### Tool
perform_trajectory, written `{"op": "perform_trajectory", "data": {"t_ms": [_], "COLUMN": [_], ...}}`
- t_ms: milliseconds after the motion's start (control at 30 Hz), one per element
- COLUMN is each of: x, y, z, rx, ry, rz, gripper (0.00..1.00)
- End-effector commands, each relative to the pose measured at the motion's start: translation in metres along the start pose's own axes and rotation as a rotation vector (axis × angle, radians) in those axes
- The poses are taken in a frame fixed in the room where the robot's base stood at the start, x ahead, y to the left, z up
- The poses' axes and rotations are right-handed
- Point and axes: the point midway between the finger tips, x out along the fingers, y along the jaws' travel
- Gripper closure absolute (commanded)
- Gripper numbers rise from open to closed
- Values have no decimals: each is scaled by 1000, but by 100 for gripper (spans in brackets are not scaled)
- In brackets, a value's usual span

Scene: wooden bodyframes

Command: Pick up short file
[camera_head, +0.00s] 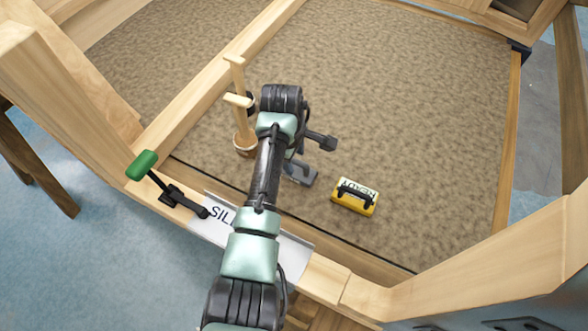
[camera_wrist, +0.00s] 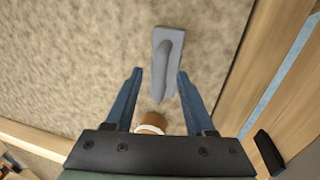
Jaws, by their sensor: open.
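A grey flat tool with a raised grip along it lies on the brown textured panel; it shows in the wrist view (camera_wrist: 163,48) and in the head view (camera_head: 302,173), partly behind my arm. I cannot tell for sure whether it is the short file. My gripper (camera_wrist: 160,72) is open and empty. Its blue fingers stand apart, with the grey tool's near end between and beyond the tips in the picture. A round orange-brown thing (camera_wrist: 152,121) shows low between the fingers, partly hidden by the gripper body. My arm hides most of the gripper in the head view.
A yellow block (camera_head: 352,203) with a black handle lies to the right of the grey tool. A brown upright thing with pale wooden bars (camera_head: 243,135) stands left of my arm. A green-handled tool (camera_head: 143,165) sits at the front rail. Wooden rails border the panel; its right part is clear.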

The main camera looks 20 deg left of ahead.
Motion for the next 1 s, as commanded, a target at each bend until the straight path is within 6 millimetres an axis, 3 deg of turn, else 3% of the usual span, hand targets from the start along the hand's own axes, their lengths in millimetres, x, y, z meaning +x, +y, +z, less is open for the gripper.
{"op": "perform_trajectory", "data": {"t_ms": [133, 400, 700, 1000], "x": [18, 20, 20, 20], "y": [0, 0, 0, 0], "z": [0, 0, 0, 0], "rx": [0, 0, 1, 1], "ry": [1, 1, 1, 1], "rz": [0, 1, 1, 0], "gripper": [45, 45, 99, 100]}}
